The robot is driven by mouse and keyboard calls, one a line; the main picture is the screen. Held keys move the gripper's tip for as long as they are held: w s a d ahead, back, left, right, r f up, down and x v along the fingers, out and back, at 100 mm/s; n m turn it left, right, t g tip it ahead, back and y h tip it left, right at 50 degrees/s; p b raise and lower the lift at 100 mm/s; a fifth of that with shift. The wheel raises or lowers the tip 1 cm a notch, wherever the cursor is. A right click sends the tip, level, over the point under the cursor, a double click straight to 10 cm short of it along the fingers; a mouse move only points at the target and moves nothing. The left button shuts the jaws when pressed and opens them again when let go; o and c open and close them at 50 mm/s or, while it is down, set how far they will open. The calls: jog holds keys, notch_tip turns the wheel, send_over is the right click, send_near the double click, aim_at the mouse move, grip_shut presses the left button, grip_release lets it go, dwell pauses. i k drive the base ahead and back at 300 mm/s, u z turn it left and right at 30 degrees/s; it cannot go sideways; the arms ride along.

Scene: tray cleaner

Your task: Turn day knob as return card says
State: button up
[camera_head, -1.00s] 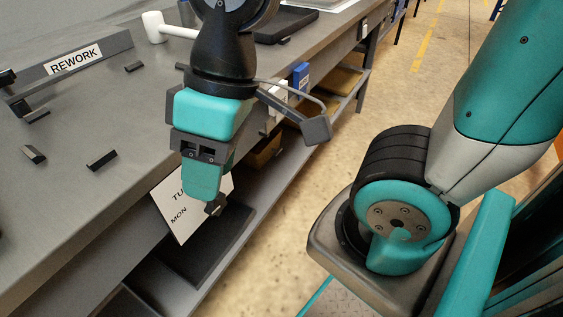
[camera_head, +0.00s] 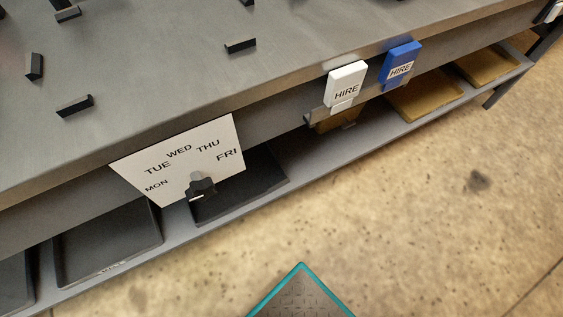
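The day dial is a white plate (camera_head: 222,135) on the front of the workbench, lettered MON, TUE, WED, THU and FRI in an arc. A black knob (camera_head: 202,190) stands at its lower middle, with a grey piece behind its top and a small white mark low on its left. I cannot tell surely which day it points to. No card lettered as a return card is readable. My gripper is not in view.
Dark trays (camera_head: 105,243) and brown trays (camera_head: 425,98) sit on the shelf below.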

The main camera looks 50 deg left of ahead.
aim_at(199, 189)
jog(key=z, duration=0.15)
jog(key=k, duration=1)
jog(key=u, duration=0.35)
